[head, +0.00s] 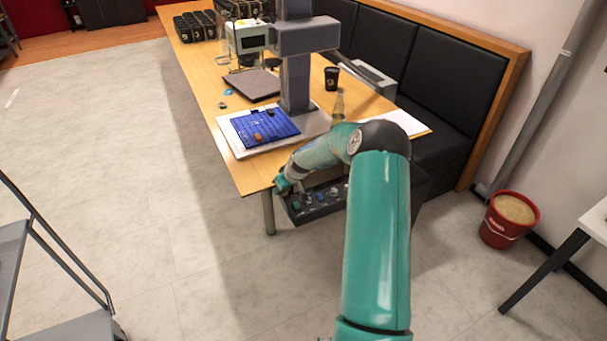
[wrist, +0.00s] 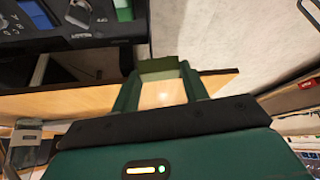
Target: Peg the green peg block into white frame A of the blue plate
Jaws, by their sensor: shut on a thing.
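My gripper (head: 284,184) is at the front edge of the wooden table, beside the dark parts tray. In the wrist view it is shut on the green peg block (wrist: 159,66), which sits between the two fingertips. In the head view the block cannot be made out. The blue plate (head: 275,124) lies on a white base on the table, beyond my gripper and to its left. Small brown pieces lie on the plate. White frame A is too small to tell apart.
The dark parts tray (head: 325,210) with several small pieces hangs at the table's near edge; it also shows in the wrist view (wrist: 106,34). A grey machine column (head: 296,85) rises behind the plate. A dark flat panel (head: 250,84) and a black cup (head: 331,78) are farther back.

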